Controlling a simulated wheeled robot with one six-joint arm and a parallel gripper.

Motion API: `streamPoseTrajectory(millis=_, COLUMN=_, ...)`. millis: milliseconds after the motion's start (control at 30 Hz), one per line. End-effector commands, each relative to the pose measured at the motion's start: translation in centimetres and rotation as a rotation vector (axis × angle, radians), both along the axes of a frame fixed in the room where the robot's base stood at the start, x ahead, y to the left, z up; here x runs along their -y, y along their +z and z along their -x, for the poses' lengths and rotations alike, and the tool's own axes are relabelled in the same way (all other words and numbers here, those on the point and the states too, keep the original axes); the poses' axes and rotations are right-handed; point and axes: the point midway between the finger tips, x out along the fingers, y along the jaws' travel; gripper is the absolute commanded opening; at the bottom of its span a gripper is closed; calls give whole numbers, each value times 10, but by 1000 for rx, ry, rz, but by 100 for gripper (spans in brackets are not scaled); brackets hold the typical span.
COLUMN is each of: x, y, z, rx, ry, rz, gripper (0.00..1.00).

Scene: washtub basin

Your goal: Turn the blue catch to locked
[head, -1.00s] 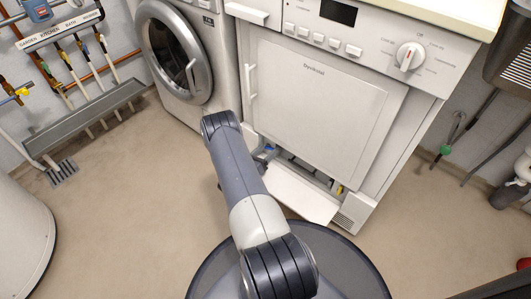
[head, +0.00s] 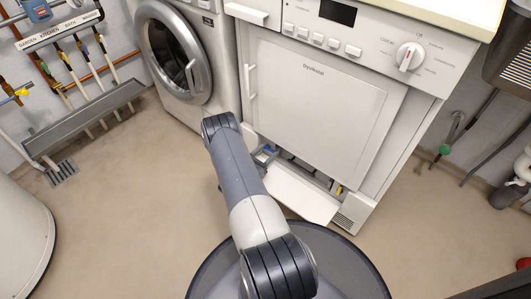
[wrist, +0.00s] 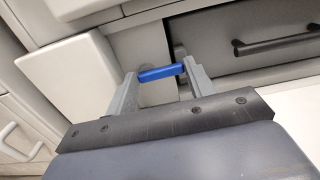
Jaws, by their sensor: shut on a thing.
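The blue catch (wrist: 161,73) is a short blue bar in the low opening of the white dryer (head: 318,95). In the wrist view it lies nearly level, tilted slightly up to the right. My gripper (wrist: 160,74) is shut on it, one grey finger at each end. In the head view a bit of the blue catch (head: 269,150) shows at the left of the opening, beside my arm. My arm hides most of the gripper there. No lock marking can be read.
A white flap (head: 303,193) lies folded down below the opening. A dark bar handle (wrist: 277,44) is right of the catch in the wrist view. A washing machine (head: 180,55) stands left of the dryer.

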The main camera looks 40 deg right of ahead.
Motion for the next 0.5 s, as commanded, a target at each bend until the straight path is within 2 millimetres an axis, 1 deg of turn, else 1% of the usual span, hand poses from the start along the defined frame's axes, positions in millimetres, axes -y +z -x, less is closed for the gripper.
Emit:
streamPoseTrajectory(millis=133, x=0, y=-2, z=0, rx=52, ry=1, rz=-5, gripper=28)
streamPoseTrajectory(millis=433, x=-1, y=-2, z=0, rx=58, ry=1, rz=-7, gripper=28)
streamPoseTrajectory(millis=467, x=-1, y=-2, z=0, rx=58, ry=1, rz=-7, gripper=52)
streamPoseTrajectory(millis=500, x=-1, y=-2, z=0, rx=58, ry=1, rz=-7, gripper=56)
